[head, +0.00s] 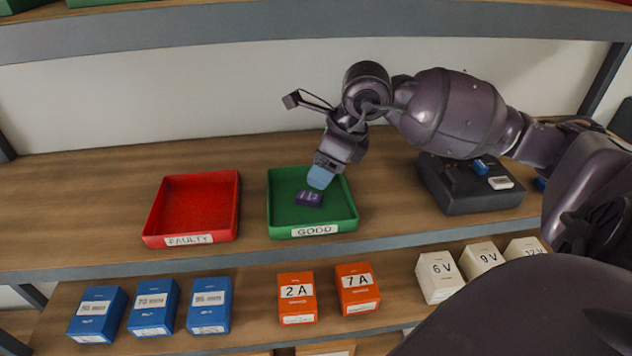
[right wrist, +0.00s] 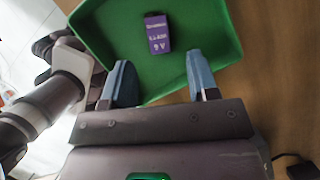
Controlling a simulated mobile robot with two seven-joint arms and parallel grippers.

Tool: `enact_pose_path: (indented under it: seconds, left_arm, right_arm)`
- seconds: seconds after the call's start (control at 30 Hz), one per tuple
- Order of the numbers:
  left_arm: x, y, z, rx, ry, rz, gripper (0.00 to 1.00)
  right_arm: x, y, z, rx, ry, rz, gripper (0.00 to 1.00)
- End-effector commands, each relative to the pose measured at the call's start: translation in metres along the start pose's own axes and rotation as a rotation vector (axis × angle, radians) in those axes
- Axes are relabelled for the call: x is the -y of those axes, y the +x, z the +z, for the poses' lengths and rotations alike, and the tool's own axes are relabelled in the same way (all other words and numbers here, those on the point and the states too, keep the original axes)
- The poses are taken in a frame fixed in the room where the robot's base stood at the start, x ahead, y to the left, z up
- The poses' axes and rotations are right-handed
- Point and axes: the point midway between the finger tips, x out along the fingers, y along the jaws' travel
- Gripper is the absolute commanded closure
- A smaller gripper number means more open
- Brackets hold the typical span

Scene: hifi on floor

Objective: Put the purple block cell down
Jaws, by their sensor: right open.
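The purple block cell (head: 309,198) lies in the green tray labelled GOOD (head: 343,222), near its middle. In the right wrist view the purple block cell (right wrist: 157,33) shows white print ending in "9 V", and lies on the floor of the green tray (right wrist: 105,40). My right gripper (head: 321,178) is over the green tray, just behind the cell. In the right wrist view its blue fingers (right wrist: 160,80) are apart with nothing between them, and the cell is beyond their tips. My left gripper is not in view.
An empty red tray labelled FAULTY (head: 166,206) stands to the left. A black device (head: 470,196) with blue and white parts is to the right. Blue boxes (head: 153,308), orange boxes (head: 297,298) and white voltage boxes (head: 440,277) line the lower shelf. Bare wood separates the trays.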

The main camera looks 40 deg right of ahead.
Motion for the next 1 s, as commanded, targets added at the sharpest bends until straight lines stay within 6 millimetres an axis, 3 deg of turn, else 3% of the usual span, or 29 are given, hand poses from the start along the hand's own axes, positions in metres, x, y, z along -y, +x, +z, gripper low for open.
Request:
enact_pose_path:
  seconds: [0.1, 0.3, 1.0]
  left_arm:
    - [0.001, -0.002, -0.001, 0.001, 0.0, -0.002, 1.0]
    - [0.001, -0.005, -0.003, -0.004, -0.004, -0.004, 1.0]
    - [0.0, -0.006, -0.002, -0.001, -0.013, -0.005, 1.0]
  right_arm:
    - [0.001, -0.025, 0.001, 0.004, -0.001, -0.006, 0.45]
    - [0.0, -0.047, 0.001, 0.005, -0.002, -0.005, 0.45]
    - [0.0, -0.053, 0.002, 0.006, -0.002, -0.004, 0.45]
